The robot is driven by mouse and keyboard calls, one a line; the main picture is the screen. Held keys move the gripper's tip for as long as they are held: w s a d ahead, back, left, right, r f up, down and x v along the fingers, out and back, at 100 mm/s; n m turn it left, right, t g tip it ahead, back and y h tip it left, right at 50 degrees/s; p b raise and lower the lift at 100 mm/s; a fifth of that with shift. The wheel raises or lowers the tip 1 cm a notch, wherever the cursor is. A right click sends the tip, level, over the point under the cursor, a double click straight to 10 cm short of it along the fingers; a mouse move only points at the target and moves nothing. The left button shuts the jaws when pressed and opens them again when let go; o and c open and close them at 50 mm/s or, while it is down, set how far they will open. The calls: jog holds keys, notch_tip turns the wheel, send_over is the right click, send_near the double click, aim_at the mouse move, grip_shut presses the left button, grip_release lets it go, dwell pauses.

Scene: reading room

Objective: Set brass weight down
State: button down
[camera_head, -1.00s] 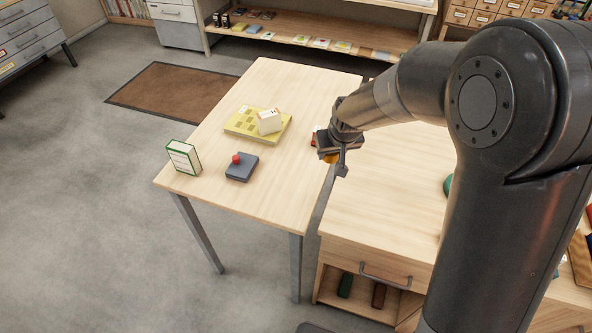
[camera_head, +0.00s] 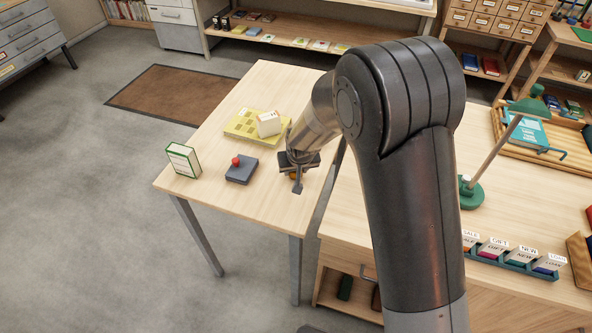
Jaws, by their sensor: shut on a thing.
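My gripper (camera_head: 297,178) is over the right part of the left wooden table (camera_head: 217,205), near the seam with the neighbouring counter. It is shut on the brass weight (camera_head: 292,175), of which only a small orange-gold patch shows beneath the dark gripper body. The rest of the weight is hidden. I cannot tell whether its underside touches the table top.
Left of my gripper lie a dark grey block with a red knob (camera_head: 240,170), a yellow tray (camera_head: 240,128) with a white box (camera_head: 268,123), and an upright green-edged white box (camera_head: 183,160). A green lamp (camera_head: 472,190) and card holder (camera_head: 515,257) stand on the right counter.

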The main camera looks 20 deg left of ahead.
jog(key=shift+f, duration=0.35)
jog(key=shift+f, duration=0.15)
jog(key=c, duration=0.8)
grip_release()
jog(key=v, duration=1.2)
jog(key=shift+s, duration=0.1)
